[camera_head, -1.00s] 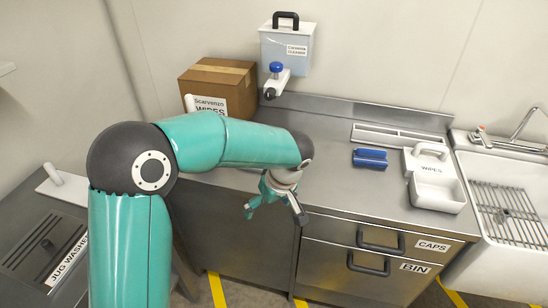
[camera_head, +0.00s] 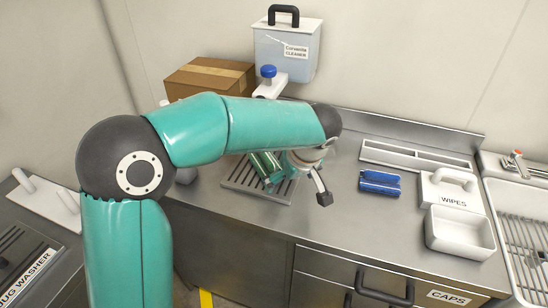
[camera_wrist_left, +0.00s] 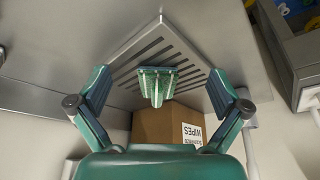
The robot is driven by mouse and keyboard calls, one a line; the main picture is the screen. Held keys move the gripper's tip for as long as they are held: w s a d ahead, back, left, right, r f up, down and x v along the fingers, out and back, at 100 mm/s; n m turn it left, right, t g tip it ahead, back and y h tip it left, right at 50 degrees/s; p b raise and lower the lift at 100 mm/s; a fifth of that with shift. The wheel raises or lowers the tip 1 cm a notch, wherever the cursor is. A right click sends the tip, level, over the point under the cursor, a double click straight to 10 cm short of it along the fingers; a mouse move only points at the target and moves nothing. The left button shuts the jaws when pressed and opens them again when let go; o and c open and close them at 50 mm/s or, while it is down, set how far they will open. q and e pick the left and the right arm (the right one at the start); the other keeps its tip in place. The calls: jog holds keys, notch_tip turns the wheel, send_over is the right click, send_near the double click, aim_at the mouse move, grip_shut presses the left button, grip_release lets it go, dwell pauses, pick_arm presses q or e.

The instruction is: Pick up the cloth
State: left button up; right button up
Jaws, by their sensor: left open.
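A green item with pale stripes (camera_head: 264,165), which looks like the cloth, lies on a slotted drain grate on the steel counter, partly hidden behind my left arm. In the left wrist view the green item (camera_wrist_left: 157,84) shows between my fingers, over the slots. My left gripper (camera_head: 297,191) is open, with its fingers spread and nothing held. In the wrist view the left gripper (camera_wrist_left: 160,80) has one finger on each side of the green item, apart from it. My right gripper is not in view.
A cardboard box (camera_head: 208,77) and a cleaner tank (camera_head: 287,55) with a blue-topped tap stand behind the grate. A blue item (camera_head: 380,183), a white WIPES holder (camera_head: 455,192) and a sink (camera_head: 525,225) are to the right. The counter's front middle is clear.

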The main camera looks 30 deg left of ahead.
aim_at(268, 157)
pick_arm(q)
jog(key=w+a+p, duration=0.1)
jog(key=w+a, duration=0.1)
jog(key=a, duration=0.1)
jog(key=w+a+p, duration=0.1)
jog(key=a, duration=0.2)
jog(key=w+a+p, duration=0.1)
jog(key=w+a, duration=0.1)
jog(key=a, duration=0.1)
jog(key=shift+w+r, duration=0.1)
jog(key=shift+w, duration=0.2)
jog(key=x, duration=0.5)
jog(key=shift+w+a, duration=0.2)
jog(key=shift+a, duration=0.1)
jog(key=c, duration=1.3)
